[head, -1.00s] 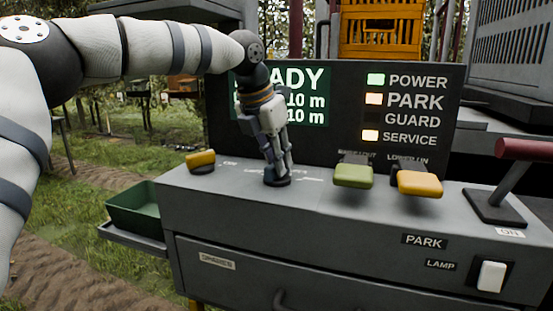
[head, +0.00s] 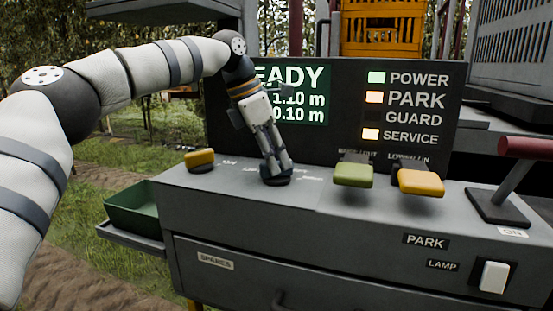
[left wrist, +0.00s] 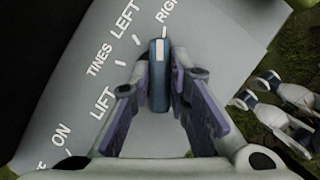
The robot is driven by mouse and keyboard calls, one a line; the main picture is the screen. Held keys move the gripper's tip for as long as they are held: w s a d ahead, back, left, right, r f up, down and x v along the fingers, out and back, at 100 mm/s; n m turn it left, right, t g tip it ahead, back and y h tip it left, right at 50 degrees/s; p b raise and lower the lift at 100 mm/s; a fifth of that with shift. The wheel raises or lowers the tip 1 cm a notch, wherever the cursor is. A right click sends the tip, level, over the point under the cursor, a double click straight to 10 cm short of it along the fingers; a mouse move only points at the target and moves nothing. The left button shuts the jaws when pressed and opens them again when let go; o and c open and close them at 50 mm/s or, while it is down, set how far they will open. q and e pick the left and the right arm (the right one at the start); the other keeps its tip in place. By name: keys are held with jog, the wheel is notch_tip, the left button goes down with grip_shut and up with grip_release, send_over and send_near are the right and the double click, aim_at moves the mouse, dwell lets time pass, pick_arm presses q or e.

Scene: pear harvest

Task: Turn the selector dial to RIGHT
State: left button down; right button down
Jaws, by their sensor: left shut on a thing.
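The selector dial shows in the left wrist view as a narrow blue handle (left wrist: 159,78) between the fingers. In the head view its dark round base (head: 277,181) stands on the grey console top, below the fingertips. My left gripper (head: 275,172) points down from above and is shut on the dial; its two fingers also flank the handle in the left wrist view (left wrist: 159,85). The handle's far end lies close to the tick beside the partly cut-off RIGHT label (left wrist: 168,14). The LEFT label (left wrist: 125,20) and LIFT label (left wrist: 103,103) lie left of it.
A yellow knob (head: 200,158) stands left of the dial, and a green paddle (head: 353,175) and a yellow paddle (head: 420,182) to the right. A red-handled lever (head: 520,150) is at far right. The display panel (head: 418,150) rises behind, with PARK lit.

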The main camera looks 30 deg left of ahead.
pick_arm(q)
jog(key=shift+m+h, duration=0.3)
jog(key=shift+m, duration=0.3)
jog(key=shift+r, duration=0.1)
jog(key=c, duration=1.5)
grip_release()
jog(key=v, duration=0.7)
jog(key=shift+r, duration=0.25)
